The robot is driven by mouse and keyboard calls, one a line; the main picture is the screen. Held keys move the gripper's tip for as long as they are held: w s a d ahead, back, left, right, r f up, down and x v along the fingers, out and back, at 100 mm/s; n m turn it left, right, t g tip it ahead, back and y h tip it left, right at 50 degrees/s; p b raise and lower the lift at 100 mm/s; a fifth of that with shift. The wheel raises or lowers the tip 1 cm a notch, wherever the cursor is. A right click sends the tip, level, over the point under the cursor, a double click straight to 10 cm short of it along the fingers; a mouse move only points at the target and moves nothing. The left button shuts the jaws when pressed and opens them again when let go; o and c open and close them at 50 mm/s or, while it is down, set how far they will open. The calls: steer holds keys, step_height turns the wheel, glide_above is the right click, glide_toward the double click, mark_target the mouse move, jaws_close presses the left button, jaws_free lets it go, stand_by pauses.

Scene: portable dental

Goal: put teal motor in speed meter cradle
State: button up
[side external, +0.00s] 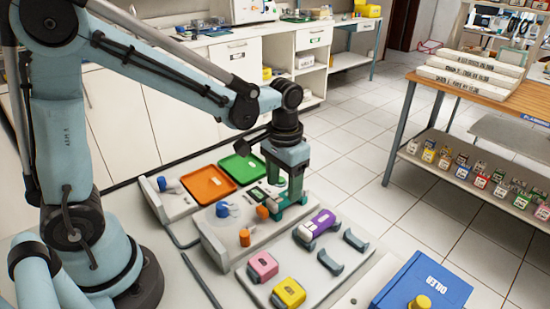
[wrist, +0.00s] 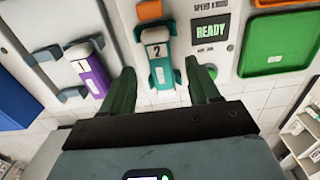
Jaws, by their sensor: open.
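The teal motor (wrist: 160,55), with a white end marked 2, lies beside the speed meter's screen (wrist: 212,31), which reads READY. It appears seated in the speed meter cradle (wrist: 172,27), whose teal supports show at its sides. My gripper (wrist: 168,72) is open, with one green finger on each side of the motor's lower end and visible gaps between. In the side external view my gripper (side external: 287,196) is low over the speed meter (side external: 228,232) and hides most of the motor.
A purple motor (wrist: 92,75) marked 1 rests in holders on the parts plate, next to empty grey holders (side external: 356,240). Orange (side external: 208,183) and green (side external: 242,168) trays lie behind. A blue box (side external: 425,285) is at front right.

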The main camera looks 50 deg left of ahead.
step_height(320, 180, up, 9)
steer(key=s+a+f+t, duration=0.2)
steer(key=s+a+t, duration=0.1)
steer(key=s+t, duration=0.4)
steer(key=shift+a, duration=0.25)
stand_by(0.4)
